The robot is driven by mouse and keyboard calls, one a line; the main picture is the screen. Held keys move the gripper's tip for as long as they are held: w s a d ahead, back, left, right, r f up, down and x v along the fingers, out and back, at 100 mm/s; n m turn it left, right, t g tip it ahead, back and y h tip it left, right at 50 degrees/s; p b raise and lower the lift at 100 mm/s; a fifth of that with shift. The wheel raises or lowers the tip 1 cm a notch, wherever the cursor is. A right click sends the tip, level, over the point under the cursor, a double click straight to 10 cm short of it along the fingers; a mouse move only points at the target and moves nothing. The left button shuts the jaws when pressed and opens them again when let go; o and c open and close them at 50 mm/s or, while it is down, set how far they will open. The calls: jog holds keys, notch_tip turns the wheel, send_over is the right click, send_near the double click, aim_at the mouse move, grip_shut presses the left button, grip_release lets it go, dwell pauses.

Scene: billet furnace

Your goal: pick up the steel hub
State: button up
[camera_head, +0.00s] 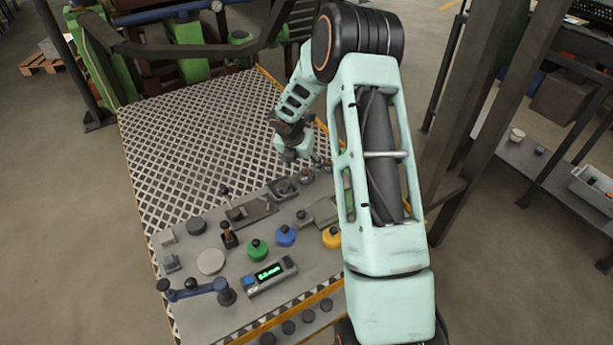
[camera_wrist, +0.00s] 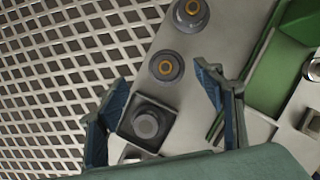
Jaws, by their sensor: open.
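My gripper (camera_head: 303,158) is open and empty above the far edge of the grey panel (camera_head: 190,265). In the wrist view its two blue-padded fingers (camera_wrist: 160,74) stand apart. A dark round grey piece, which looks like the steel hub (camera_wrist: 147,124), sits in a square dark holder (camera_wrist: 127,128) between the fingers, nearer the left one. It also shows in the head view (camera_head: 284,187), just below the gripper. Two round grey pieces with orange-ringed centres, one near (camera_wrist: 167,66) and one farther (camera_wrist: 187,12), stand beyond it. No contact with the fingers is visible.
Green (camera_head: 257,249), blue (camera_head: 285,235) and yellow (camera_head: 332,237) knobs, a lever (camera_head: 232,205), a lit display (camera_head: 270,276) and a blue crank handle (camera_head: 195,291) stand on the panel. A perforated plate (camera_head: 190,150) lies behind it, largely clear. A green block (camera_wrist: 275,65) stands right of the fingers.

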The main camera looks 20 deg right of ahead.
aim_at(306, 170)
jog(key=shift+s+d+x, duration=0.1)
jog(key=shift+d+x, duration=0.05)
jog(key=shift+x, duration=1.15)
jog(key=shift+s+d+x, duration=0.1)
jog(key=shift+d+x, duration=0.1)
jog(key=shift+x, duration=1.1)
jog(key=shift+c, duration=0.6)
jog(key=c, duration=1.5)
